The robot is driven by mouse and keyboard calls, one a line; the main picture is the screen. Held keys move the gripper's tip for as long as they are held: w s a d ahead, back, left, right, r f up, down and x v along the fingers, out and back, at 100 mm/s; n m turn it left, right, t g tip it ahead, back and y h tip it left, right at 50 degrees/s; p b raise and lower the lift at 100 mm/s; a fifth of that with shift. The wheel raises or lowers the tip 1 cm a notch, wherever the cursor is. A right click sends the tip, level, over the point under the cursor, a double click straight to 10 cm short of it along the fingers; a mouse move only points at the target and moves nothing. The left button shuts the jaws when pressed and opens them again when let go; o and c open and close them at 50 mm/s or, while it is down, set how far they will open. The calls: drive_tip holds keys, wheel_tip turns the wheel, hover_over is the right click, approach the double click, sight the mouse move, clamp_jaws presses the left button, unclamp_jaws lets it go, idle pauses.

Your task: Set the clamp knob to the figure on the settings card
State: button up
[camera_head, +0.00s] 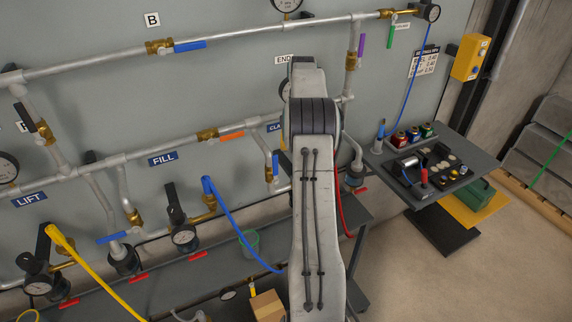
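The settings card (423,63) hangs on the panel at the upper right. It is white with a dark heading and a few lines of figures, too small to read surely. A blue label (275,127), partly covered by my arm, seems to begin with "CLA". I cannot make out a clamp knob; my arm covers the panel to the right of that label. A regulator with a dark body (354,180) shows just right of my arm, with a red handle below. My gripper is not in view; only my arm links show, rising in the middle.
Pipes with brass valves and coloured handles cross the grey panel. A yellow control box (470,58) is at the upper right. A dark side table (459,146) holds tools and small containers. Blue, red and yellow hoses hang near the bench (170,285). Floor is clear at lower right.

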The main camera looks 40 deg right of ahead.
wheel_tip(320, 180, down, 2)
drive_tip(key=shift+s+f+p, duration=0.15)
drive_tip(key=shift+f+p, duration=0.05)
drive_tip(key=shift+p, duration=0.65)
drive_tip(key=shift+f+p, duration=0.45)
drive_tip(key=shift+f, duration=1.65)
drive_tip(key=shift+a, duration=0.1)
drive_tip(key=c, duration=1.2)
